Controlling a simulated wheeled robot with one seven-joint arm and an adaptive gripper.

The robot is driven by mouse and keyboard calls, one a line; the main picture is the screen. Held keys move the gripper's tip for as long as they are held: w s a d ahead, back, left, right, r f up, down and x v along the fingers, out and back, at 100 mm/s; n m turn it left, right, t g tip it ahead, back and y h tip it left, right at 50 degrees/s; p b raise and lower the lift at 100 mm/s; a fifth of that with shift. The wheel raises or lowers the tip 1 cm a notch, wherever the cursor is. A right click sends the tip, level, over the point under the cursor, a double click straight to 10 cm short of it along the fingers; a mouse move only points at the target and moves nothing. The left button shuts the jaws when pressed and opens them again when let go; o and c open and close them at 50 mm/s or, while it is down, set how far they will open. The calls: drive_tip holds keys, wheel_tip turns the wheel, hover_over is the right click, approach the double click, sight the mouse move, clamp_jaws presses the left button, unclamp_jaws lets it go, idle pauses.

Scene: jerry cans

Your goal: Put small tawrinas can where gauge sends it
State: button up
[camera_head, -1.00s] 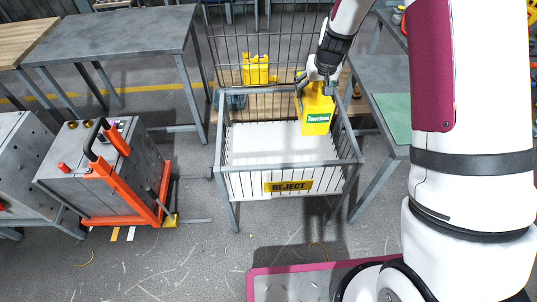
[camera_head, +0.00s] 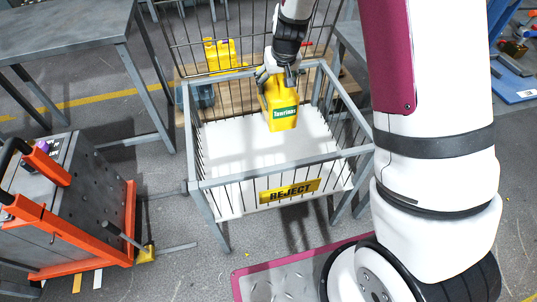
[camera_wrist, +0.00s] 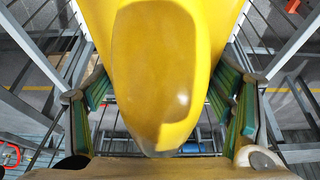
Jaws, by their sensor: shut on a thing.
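The small yellow Tawrinas can (camera_head: 281,112), with a green and white label, hangs upright in my gripper (camera_head: 277,76). It is over the inside of the wire cage marked REJECT (camera_head: 290,191), apart from its white floor as far as I can tell. In the wrist view the yellow can (camera_wrist: 160,60) fills the middle, between the green-padded fingers of my gripper (camera_wrist: 165,115), which are shut on it. The gauge does not show clearly in any view.
A grey and orange cart (camera_head: 75,215) stands left of the cage. Another yellow can (camera_head: 221,54) stands behind the cage on a wooden surface. A grey table (camera_head: 60,35) is at the back left. The cage floor (camera_head: 240,180) is clear.

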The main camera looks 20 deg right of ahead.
wheel_tip(320, 180, down, 29)
drive_tip(key=w+b, duration=0.2)
drive_tip(key=b, duration=2.3)
drive_tip(key=shift+w, duration=0.3)
drive_tip(key=shift+f, duration=0.25)
drive_tip(key=o, duration=1.2)
drive_tip(key=shift+f+b, duration=0.1)
drive_tip(key=shift+b, duration=0.2)
drive_tip(key=shift+c, duration=0.2)
drive_tip(key=o, duration=0.4)
drive_tip(key=shift+r, duration=0.2)
drive_tip(key=p+v, duration=0.5)
drive_tip(key=v, duration=0.7)
drive_tip(key=shift+s+r, duration=0.1)
